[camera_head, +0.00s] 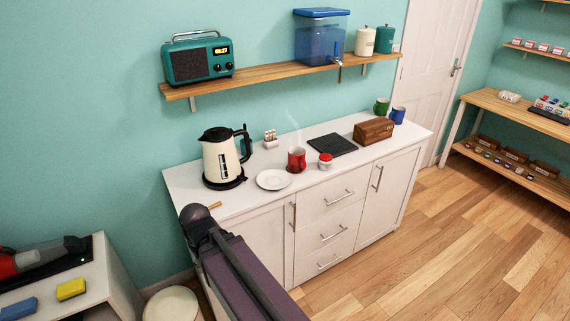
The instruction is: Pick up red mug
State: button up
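The red mug (297,160) stands upright on the white counter (245,204), with steam rising above it. It is behind and to the right of a white plate (273,180) and just left of a small white jar with a red top (325,161). A dark arm link, which looks like mine, reaches up from the bottom of the picture to the counter's front left corner. My gripper cannot be made out, and nothing covers the mug.
A cream kettle (221,160) stands left of the plate. A dark mat (332,145), a wooden box (374,131), a green mug (382,106) and a blue mug (398,115) are to the right. A wall shelf (270,74) hangs above. Open floor (440,230) lies right.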

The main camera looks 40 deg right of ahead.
aim_at(297, 163)
jog(key=u, duration=0.85)
jog(key=k, duration=1.1)
jog(key=z, duration=1.4)
jog(key=i, duration=0.4)
jog(key=u, duration=0.35)
